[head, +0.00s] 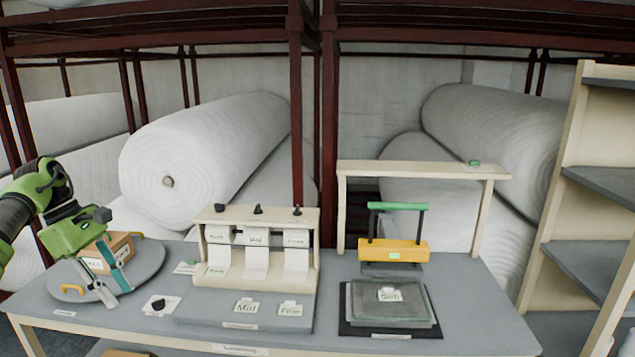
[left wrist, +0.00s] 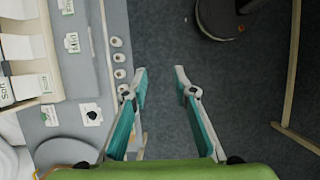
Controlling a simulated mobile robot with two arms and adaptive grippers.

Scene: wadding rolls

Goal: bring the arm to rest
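My left arm comes in from the left, with a green gripper (head: 114,293) with teal-padded fingers at its end. It hangs above the left end of the grey worktable (head: 340,279), in front of a brown box (head: 121,246) on a round grey turntable (head: 150,262), and partly hides both. In the left wrist view the fingers (left wrist: 160,75) stand apart with nothing between them, above dark floor beside the table edge. My right arm and gripper are not in view.
A cream dispenser (head: 257,211) with paper strips stands mid-table, with cards on its base. Right of it are a yellow press bar (head: 393,250) with a green handle and a cream frame (head: 420,168). Shelving (head: 553,190) stands at right; white rolls (head: 200,150) lie behind.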

